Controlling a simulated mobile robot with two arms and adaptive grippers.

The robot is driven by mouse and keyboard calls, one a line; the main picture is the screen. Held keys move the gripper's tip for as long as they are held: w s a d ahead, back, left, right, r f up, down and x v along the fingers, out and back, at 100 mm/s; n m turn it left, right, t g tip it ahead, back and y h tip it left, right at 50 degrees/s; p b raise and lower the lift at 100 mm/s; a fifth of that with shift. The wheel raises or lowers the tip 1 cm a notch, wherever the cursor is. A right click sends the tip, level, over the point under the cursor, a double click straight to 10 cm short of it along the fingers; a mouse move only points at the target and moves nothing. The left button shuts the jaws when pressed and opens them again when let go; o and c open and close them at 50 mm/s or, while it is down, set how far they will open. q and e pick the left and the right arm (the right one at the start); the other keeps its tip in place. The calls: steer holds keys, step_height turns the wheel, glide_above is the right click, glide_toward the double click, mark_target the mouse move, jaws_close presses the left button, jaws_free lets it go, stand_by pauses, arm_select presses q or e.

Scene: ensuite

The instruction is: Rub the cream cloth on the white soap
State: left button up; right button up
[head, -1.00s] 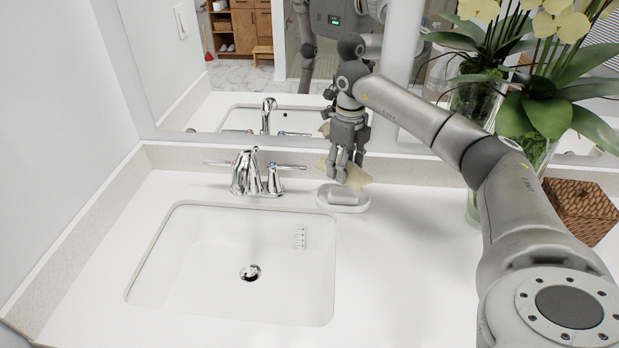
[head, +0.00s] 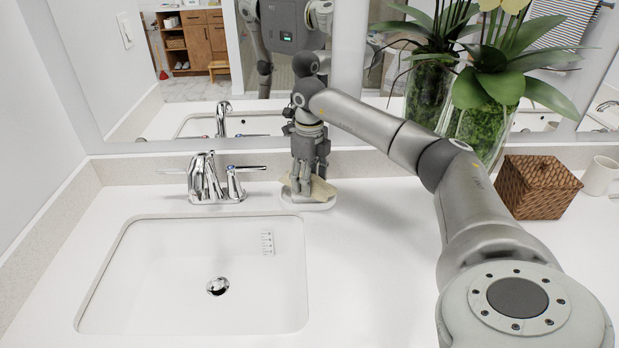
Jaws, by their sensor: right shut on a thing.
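My right gripper (head: 307,186) points straight down in the head view, just right of the faucet, shut on the cream cloth. The cream cloth (head: 321,188) hangs out around the fingertips, low over a small white dish (head: 310,205) on the counter. The cloth and fingers cover the dish's middle, so the white soap is hidden. I cannot tell for sure whether the cloth touches the soap. My left gripper is not in view.
A chrome faucet (head: 206,182) stands left of the dish, behind the white sink basin (head: 190,295). A wicker box (head: 537,187), a white cup (head: 600,176) and a glass vase (head: 478,130) stand to the right. The mirror rises close behind.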

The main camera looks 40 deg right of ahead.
steer(key=shift+f, duration=0.5)
stand_by(0.9)
stand_by(1.5)
step_height(320, 180, up, 7)
steer(key=p, duration=0.6)
stand_by(0.9)
